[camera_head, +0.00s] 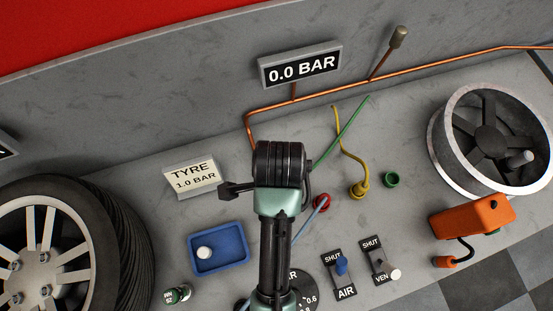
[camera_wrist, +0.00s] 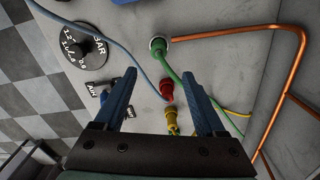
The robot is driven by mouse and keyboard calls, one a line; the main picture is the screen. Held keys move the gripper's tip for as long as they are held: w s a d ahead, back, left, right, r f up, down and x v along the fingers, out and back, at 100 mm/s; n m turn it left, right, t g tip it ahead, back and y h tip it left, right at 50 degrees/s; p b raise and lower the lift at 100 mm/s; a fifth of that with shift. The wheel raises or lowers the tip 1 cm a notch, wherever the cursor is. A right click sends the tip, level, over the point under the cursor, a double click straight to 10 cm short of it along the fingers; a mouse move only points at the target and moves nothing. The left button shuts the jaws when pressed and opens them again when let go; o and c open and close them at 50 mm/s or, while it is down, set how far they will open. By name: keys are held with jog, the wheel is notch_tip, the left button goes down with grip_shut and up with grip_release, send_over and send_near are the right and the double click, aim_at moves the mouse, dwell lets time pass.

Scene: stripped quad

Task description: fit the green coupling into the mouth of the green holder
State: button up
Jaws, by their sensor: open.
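The green coupling (camera_wrist: 158,43) shows at the top of the wrist view, at the end of the green hose (camera_wrist: 190,88), where a copper pipe ends; I cannot tell how firmly it sits there. In the head view my arm hides the coupling, and only the far part of its hose (camera_head: 342,132) shows. The green holder (camera_head: 391,179) stands on the bench right of the yellow fitting, its round dark mouth facing up and empty. My gripper (camera_wrist: 160,74) is open, with nothing between its fingers, and the coupling lies beyond its fingertips. My arm hides the fingers in the head view.
A red fitting (camera_head: 321,202) and a yellow fitting (camera_head: 360,188) with hoses stand left of the holder. The copper pipe (camera_head: 340,94) runs along the back. A wheel rim (camera_head: 442,137) and orange tool (camera_head: 470,215) stand right; valve levers (camera_head: 341,266) stand in front.

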jog(key=f, duration=0.6)
jog(key=shift+s+f, duration=0.35)
jog(key=shift+f, duration=0.05)
jog(key=shift+w+a+f+p, duration=0.1)
jog(key=shift+f+p, duration=0.05)
jog(key=shift+f, duration=1.3)
jog(key=shift+w+a+f+p, duration=0.1)
jog(key=shift+f+p, duration=0.05)
jog(key=shift+f, duration=1.3)
grip_shut()
